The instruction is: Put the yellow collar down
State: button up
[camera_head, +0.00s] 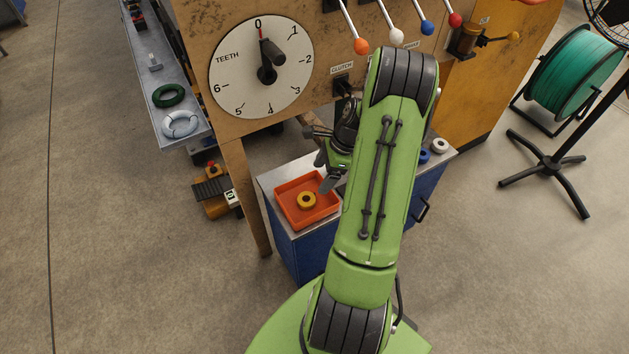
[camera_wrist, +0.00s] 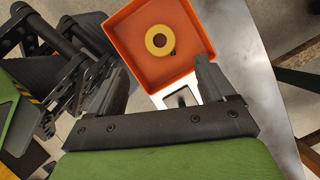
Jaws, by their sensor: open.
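The yellow collar (camera_head: 306,200) is a small ring with a dark hole. It lies flat inside the orange tray (camera_head: 281,206) on the metal-topped cabinet. In the wrist view the collar (camera_wrist: 159,40) sits near the middle of the tray's floor, clear of the tray walls (camera_wrist: 119,50). My gripper (camera_head: 328,184) is just right of the tray in the head view. In the wrist view my gripper's two fingers (camera_wrist: 163,85) are apart with nothing between them, and the collar lies beyond their tips.
Blue and white collars (camera_head: 439,145) sit at the cabinet's back right. A wooden panel with a dial (camera_head: 262,66) and several ball-topped levers (camera_head: 397,37) stands behind. A shelf with green and white coils (camera_head: 180,124) is at left. A green reel (camera_head: 575,72) stands right.

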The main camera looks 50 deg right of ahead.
jog(key=a+r+n+h, duration=0.3)
jog(key=a+r+n, duration=0.9)
jog(key=a+r, duration=0.4)
jog(key=s+a+r+n+t, duration=0.2)
jog(key=s+a+r+n, duration=0.6)
jog(key=s+a+n, duration=0.2)
jog(key=s+n, duration=0.2)
jog(key=n, duration=0.1)
jog(key=shift+s+a+r+n+t, duration=0.3)
jog(key=shift+s+a+n+t, duration=0.1)
